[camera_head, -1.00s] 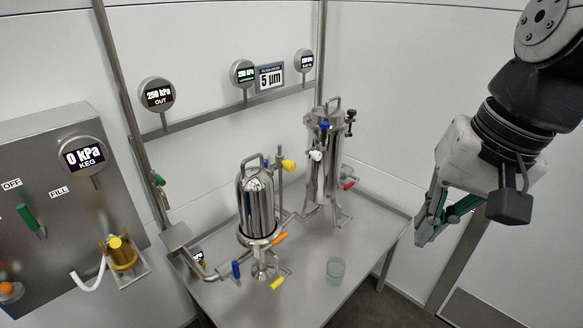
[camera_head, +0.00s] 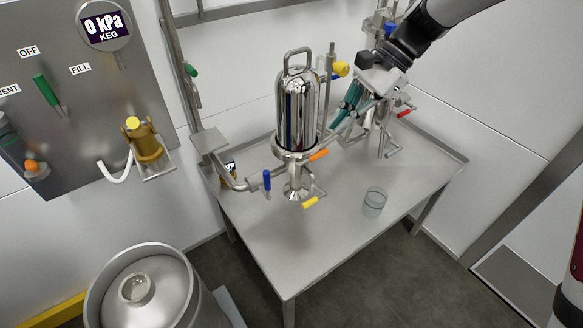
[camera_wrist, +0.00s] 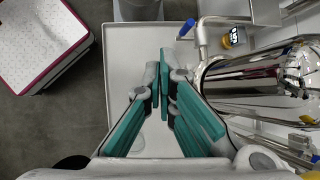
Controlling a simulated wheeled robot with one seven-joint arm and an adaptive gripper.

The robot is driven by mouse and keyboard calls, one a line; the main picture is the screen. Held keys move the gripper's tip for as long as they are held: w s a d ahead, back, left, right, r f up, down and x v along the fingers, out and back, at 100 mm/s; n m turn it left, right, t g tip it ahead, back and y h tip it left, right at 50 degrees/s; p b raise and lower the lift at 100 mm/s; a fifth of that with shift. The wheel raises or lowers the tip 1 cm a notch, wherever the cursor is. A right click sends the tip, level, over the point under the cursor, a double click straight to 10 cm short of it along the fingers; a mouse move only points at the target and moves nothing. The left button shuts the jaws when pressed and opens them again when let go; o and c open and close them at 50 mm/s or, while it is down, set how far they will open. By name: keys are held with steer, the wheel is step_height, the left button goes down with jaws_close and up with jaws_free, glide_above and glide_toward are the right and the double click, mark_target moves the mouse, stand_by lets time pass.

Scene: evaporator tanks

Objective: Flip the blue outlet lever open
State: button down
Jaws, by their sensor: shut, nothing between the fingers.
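A blue lever (camera_head: 267,180) hangs downward from the pipe at the lower left of the shiny steel front tank (camera_head: 298,110). The blue lever also shows at the top of the wrist view (camera_wrist: 187,27), beyond my fingertips. My gripper (camera_head: 337,122) is shut and empty, with teal fingers just right of the front tank, apart from the blue lever. In the wrist view the shut fingers (camera_wrist: 164,72) point toward the table, and the tank (camera_wrist: 265,75) lies to their right. Another blue handle (camera_head: 389,29) is on the rear filter, partly hidden by my arm.
An orange lever (camera_head: 319,155) and a yellow lever (camera_head: 310,202) sit at the tank's base. A glass beaker (camera_head: 374,203) stands on the steel table (camera_head: 300,245). A keg (camera_head: 150,290) stands at lower left. The table's front is clear.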

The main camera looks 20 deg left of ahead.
steer(key=w+a+f+m+g+b, duration=0.1)
steer(key=a+f, duration=0.2)
steer(key=f, duration=0.2)
steer(key=w+a+f+g+y+b, duration=0.1)
steer(key=w+a+f, duration=0.1)
steer(key=f, duration=0.4)
steer(key=shift+w+a+m+b, duration=0.15)
steer(key=shift+a+m+b, duration=0.25)
steer(key=shift+a, duration=0.45)
steer(key=b+x, duration=0.2)
steer(key=x, duration=0.8)
steer(key=shift+a, duration=0.1)
steer(key=shift+a+r+t+h+p, duration=0.15)
steer(key=shift+t+h+p, duration=0.2)
steer(key=shift+p, duration=0.25)
